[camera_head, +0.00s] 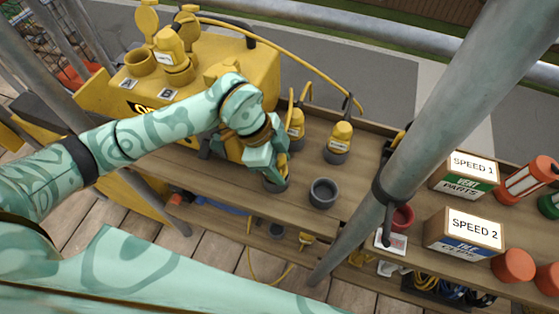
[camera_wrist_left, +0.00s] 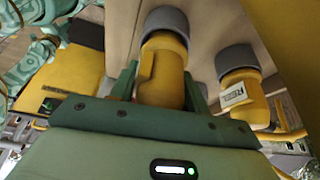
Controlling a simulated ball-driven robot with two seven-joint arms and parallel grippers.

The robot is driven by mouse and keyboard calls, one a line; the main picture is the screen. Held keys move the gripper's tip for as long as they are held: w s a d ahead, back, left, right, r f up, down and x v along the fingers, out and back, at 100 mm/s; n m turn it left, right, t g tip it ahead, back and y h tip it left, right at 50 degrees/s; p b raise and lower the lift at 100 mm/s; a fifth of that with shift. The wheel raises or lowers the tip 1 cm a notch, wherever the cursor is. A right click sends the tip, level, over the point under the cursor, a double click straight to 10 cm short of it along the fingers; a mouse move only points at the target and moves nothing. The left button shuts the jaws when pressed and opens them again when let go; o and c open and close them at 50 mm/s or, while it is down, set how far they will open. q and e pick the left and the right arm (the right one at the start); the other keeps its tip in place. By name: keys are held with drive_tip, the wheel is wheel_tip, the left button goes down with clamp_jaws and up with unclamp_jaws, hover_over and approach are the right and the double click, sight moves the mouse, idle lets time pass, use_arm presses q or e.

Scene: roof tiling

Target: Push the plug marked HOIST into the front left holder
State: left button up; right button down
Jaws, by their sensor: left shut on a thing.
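My left gripper (camera_head: 266,160) points down at the wooden shelf, shut on a yellow plug, and hides most of it in the head view. In the left wrist view the held plug (camera_wrist_left: 165,70) is between the fingers (camera_wrist_left: 160,95), its lower end in or against a grey ring (camera_wrist_left: 166,20). That ring is the front left holder (camera_head: 275,184); I cannot tell how deep the plug sits. No marking on the plug is readable. The front right holder (camera_head: 323,192) is empty. Two yellow plugs (camera_head: 295,124) (camera_head: 341,139) stand in the back holders. My right gripper is not in view.
A yellow box (camera_head: 240,70) with sockets and cables stands behind my left arm. A grey scaffold pole (camera_head: 450,100) slants across the right. Boxes marked SPEED 1 (camera_head: 463,175) and SPEED 2 (camera_head: 465,231) stand beyond it. A labelled plug (camera_wrist_left: 243,100) is beside the held one.

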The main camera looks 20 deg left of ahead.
use_arm(q)
drive_tip(key=shift+f, duration=0.5)
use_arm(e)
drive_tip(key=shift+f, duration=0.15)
use_arm(q)
drive_tip(key=o, duration=0.8)
drive_tip(key=shift+r, duration=0.1)
drive_tip(key=p+v, duration=0.5)
drive_tip(key=shift+r, duration=0.3)
drive_tip(key=p+v, duration=0.5)
drive_tip(key=shift+a+r, duration=0.15)
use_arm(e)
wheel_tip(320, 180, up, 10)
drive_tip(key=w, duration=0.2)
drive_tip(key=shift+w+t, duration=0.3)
